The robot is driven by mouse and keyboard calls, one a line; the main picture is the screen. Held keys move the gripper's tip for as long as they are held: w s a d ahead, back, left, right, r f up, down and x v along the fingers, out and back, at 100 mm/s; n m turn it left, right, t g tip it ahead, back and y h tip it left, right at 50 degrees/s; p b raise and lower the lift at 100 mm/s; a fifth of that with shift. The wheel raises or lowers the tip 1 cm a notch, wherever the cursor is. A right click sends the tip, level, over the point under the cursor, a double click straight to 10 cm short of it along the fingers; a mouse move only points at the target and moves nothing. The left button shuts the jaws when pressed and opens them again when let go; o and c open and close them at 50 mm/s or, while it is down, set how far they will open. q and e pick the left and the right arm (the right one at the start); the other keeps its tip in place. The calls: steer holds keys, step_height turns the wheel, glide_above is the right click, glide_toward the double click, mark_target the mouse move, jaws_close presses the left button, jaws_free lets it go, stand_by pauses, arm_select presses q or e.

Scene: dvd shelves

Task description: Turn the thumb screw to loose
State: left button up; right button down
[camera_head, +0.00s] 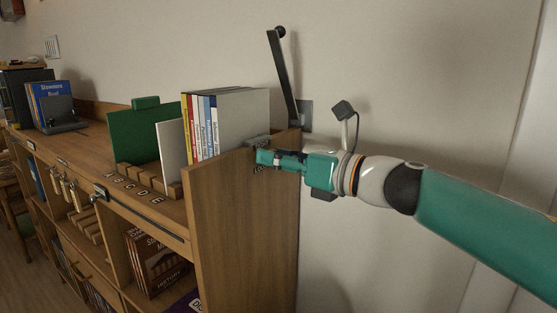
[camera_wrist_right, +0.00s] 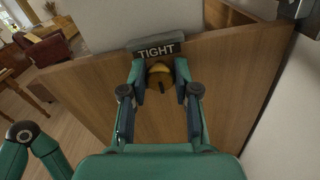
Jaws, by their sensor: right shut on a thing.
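The thumb screw (camera_wrist_right: 160,77) is a rounded brass-yellow knob with a dark mark on its face, on the wooden end panel of the shelf unit. It sits just below a grey block with a black label (camera_wrist_right: 159,50) reading TIGHT. My right gripper (camera_head: 265,158) is at this end panel in the head view. In the right wrist view its fingers (camera_wrist_right: 159,79) are closed on the knob from both sides. In the head view the gripper hides the knob. My left gripper is not in view.
The end panel (camera_head: 235,215) belongs to a long wooden shelf unit. Several upright cases (camera_head: 205,125) and a green divider (camera_head: 135,138) stand on top. A dark lever (camera_head: 284,75) rises behind the panel by the wall. The wall right of the panel is bare.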

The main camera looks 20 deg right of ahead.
steer(key=shift+w+f, duration=0.1)
steer(key=shift+f, duration=0.3)
steer(key=c, duration=1)
jaws_free()
steer(key=shift+o, duration=0.7)
steer(key=shift+r, duration=0.2)
steer(key=v, duration=1.2)
